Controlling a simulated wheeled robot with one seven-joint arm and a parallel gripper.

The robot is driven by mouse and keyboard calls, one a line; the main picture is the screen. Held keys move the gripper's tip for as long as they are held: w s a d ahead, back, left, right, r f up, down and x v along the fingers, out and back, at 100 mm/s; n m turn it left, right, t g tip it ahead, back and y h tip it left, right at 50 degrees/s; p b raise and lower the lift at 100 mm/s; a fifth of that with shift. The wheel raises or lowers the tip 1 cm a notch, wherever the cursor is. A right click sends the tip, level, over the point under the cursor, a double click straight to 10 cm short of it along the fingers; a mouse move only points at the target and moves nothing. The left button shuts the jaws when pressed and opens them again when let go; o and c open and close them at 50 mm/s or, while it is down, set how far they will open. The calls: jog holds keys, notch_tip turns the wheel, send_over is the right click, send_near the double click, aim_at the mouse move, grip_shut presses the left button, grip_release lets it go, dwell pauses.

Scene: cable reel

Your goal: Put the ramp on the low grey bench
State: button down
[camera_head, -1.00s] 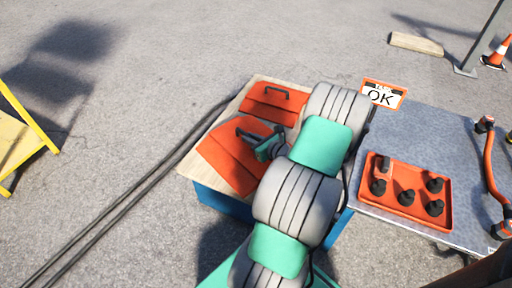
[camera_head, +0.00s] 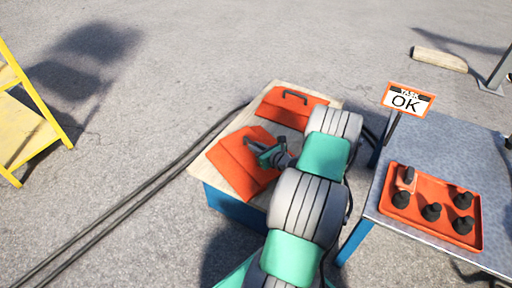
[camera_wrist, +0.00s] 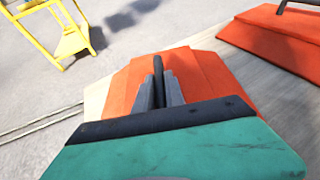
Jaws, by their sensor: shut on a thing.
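The near orange ramp (camera_head: 236,164) has sloping faces and a dark bar handle. It is at the left of the wooden-topped table (camera_head: 218,181), and whether it touches the top I cannot tell. My gripper (camera_head: 268,155) is shut on its handle. In the wrist view the grey fingers clasp the dark handle, with the orange ramp (camera_wrist: 205,72) around and below them. A second orange ramp (camera_head: 276,113) with a dark handle lies at the table's far side. A grey-topped table (camera_head: 450,148) stands at the right; whether it is the low grey bench I cannot tell.
On the grey table is an orange tray (camera_head: 400,218) with several black knobs. A yellow step stand (camera_head: 30,135) is at the left. Dark cables (camera_head: 125,210) run along the pavement. A pale block (camera_head: 440,60) lies behind.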

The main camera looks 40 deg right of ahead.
jog(key=shift+d, duration=0.1)
jog(key=c, duration=1.8)
grip_release()
jog(key=shift+f, duration=0.1)
jog(key=o, duration=0.4)
